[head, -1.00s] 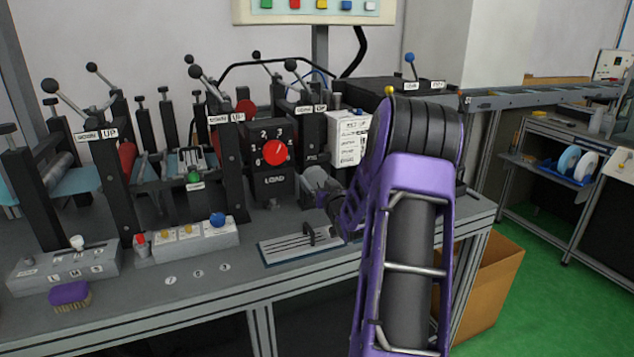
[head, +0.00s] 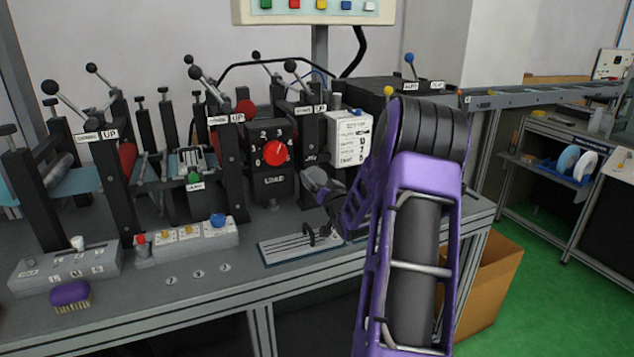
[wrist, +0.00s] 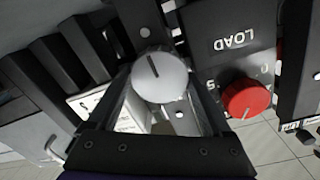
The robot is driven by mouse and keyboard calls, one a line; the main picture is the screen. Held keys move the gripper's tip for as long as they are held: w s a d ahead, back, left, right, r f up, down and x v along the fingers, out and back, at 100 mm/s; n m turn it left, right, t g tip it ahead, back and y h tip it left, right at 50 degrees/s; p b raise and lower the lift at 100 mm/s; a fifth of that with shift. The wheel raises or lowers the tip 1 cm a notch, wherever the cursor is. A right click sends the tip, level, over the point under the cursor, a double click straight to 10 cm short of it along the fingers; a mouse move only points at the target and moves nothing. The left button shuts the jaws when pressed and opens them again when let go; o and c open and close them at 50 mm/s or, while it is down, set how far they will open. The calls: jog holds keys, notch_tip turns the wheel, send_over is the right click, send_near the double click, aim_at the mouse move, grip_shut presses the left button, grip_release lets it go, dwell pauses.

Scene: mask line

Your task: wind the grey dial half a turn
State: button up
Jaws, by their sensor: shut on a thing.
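The grey dial (wrist: 158,78) is a pale round knob with a dark pointer line, seen face-on in the wrist view. Its line points up and slightly left in that picture. My gripper (wrist: 160,92) has one finger on each side of the dial and is shut on it. In the head view my gripper (head: 318,183) is at the front of the machine, right of the black LOAD panel. The dial is hidden there behind my gripper, and its scale cannot be read.
A red dial (head: 276,152) on the black LOAD panel (head: 272,182) is close beside my gripper; it also shows in the wrist view (wrist: 246,98). A white label box (head: 347,138) stands behind. A slotted plate (head: 285,248) with a small lever lies below on the bench.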

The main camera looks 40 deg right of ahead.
jog(key=o, duration=1.2)
jog(key=shift+c, duration=0.2)
jog(key=v, duration=1.7)
jog(key=shift+s+r+p, duration=0.2)
jog(key=shift+s+p, duration=0.05)
jog(key=shift+p, duration=0.15)
